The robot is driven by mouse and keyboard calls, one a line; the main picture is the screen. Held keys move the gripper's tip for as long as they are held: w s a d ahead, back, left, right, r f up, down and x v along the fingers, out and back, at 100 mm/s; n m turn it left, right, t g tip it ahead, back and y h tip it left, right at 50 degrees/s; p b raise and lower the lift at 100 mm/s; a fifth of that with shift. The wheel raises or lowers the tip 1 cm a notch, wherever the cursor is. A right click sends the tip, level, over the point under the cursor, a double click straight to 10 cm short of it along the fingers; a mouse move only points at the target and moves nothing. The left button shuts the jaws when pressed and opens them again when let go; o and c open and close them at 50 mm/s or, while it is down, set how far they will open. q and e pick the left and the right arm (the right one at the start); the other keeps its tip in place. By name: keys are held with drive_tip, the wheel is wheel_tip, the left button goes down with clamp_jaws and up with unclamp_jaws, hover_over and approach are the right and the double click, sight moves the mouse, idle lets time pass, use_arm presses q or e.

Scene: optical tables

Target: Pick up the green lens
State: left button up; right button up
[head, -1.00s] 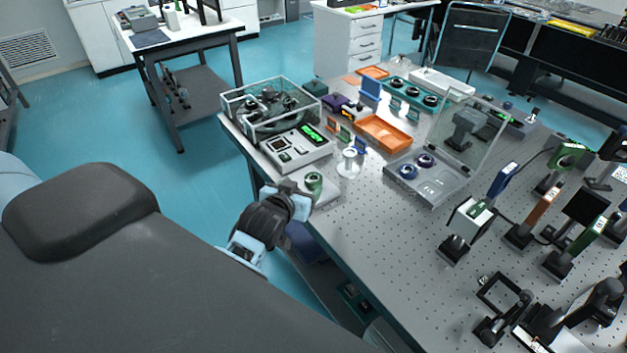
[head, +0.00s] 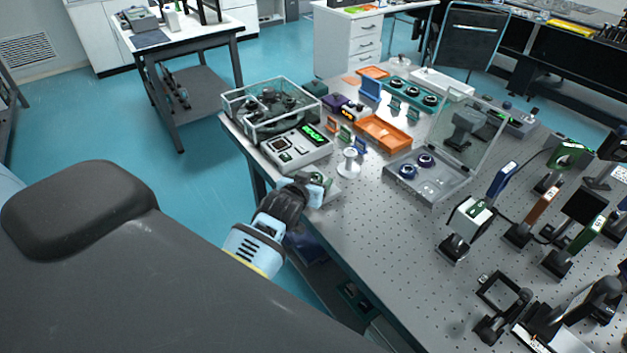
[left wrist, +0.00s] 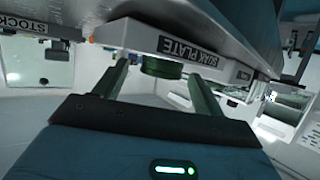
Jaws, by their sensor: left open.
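In the head view the green lens (head: 319,177) is at the table's near left edge, partly hidden by my left gripper (head: 312,186). My left gripper is open, with one finger on each side of the lens in the left wrist view (left wrist: 161,78). Whether a finger touches the lens, I cannot tell. My right gripper is not in view.
A white spool-like stand (head: 349,162) is close by on the right. A device with a green display (head: 298,147) and a clear box (head: 270,104) stand behind. An orange tray (head: 384,132) and a clear-lidded case (head: 428,178) are further right. The perforated tabletop (head: 375,235) in front is bare.

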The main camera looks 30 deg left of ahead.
use_arm(q)
drive_tip(key=shift+w+f, duration=0.15)
drive_tip(key=shift+w, duration=0.1)
drive_tip(key=c, duration=1.1)
drive_tip(key=shift+c, duration=0.2)
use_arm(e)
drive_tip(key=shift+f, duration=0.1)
